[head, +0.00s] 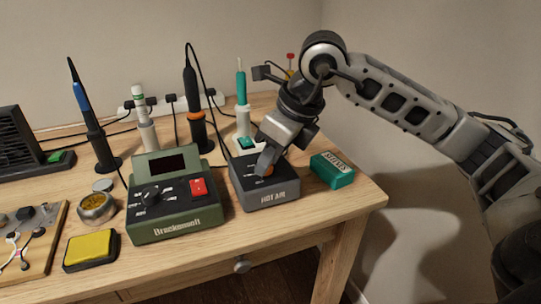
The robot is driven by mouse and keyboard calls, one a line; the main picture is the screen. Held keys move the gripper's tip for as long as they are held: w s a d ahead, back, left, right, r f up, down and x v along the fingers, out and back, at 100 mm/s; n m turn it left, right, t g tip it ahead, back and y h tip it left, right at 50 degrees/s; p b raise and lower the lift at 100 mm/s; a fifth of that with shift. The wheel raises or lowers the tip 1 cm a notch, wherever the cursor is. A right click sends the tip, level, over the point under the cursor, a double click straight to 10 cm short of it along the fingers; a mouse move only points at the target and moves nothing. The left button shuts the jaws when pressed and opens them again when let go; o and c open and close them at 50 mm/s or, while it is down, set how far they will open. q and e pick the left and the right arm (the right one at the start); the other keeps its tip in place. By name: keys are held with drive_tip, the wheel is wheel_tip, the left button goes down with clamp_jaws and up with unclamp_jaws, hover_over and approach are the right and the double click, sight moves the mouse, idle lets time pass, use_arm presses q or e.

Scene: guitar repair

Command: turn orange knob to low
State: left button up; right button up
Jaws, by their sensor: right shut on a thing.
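The orange knob (269,170) is on the top face of the dark grey hot air station (272,198), right of the table's middle. My right gripper (266,165) comes down from the upper right and is shut on the knob. The fingers hide most of the knob and part of the markings around it, so I cannot tell which setting it points to. My left gripper is not in view.
A green station (178,227) with a black knob and red switch stands just left. A teal box (332,170) sits right, near the table's edge. Soldering irons (196,112) in stands and a power strip are behind. A yellow sponge (90,249) lies front left.

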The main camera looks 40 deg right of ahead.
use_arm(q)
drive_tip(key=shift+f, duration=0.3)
use_arm(e)
drive_tip(key=shift+a+m+t+h, duration=0.15)
drive_tip(key=shift+m+t+h, duration=0.25)
drive_tip(key=shift+m, duration=1.1)
drive_tip(key=o, duration=1)
use_arm(q)
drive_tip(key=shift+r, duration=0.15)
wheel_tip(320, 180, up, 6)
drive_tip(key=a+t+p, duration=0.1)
drive_tip(key=p, duration=0.2)
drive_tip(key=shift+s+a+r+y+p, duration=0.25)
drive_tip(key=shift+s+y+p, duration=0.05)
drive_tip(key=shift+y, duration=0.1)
use_arm(e)
drive_tip(key=v, duration=1.6)
drive_tip(key=shift+a, duration=0.2)
drive_tip(key=shift+w+r, duration=0.1)
